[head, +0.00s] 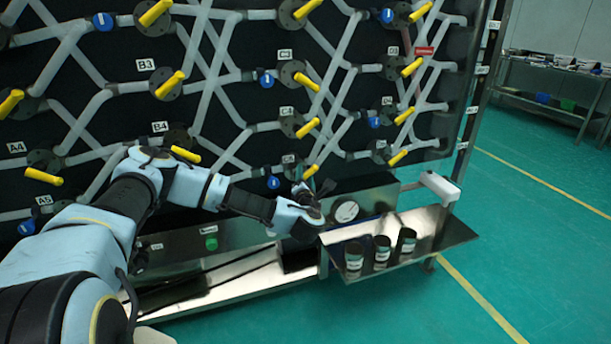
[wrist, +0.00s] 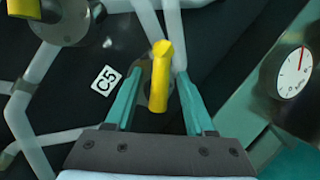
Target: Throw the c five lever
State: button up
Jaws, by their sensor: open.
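The C5 lever (wrist: 159,78) is a yellow handle beside a white C5 label (wrist: 105,80) in the wrist view. My gripper (wrist: 162,72) is open, with one teal finger on each side of the lever. Dark gaps show between the lever and both fingers, so it is not clasped. In the head view the lever (head: 311,171) slants up to the right, low on the black panel, just above my gripper (head: 308,190). The valve body behind the lever is mostly hidden in the wrist view.
Another yellow lever and its dark valve flange (wrist: 73,20) lie at upper left in the wrist view. A round gauge (head: 346,211) is right of my gripper. Below it, a metal shelf (head: 440,240) holds three dark jars (head: 382,252). Pale pipes and several yellow levers cover the panel.

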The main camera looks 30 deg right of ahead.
jog(key=shift+f, duration=0.1)
grip_shut()
dwell(0.4)
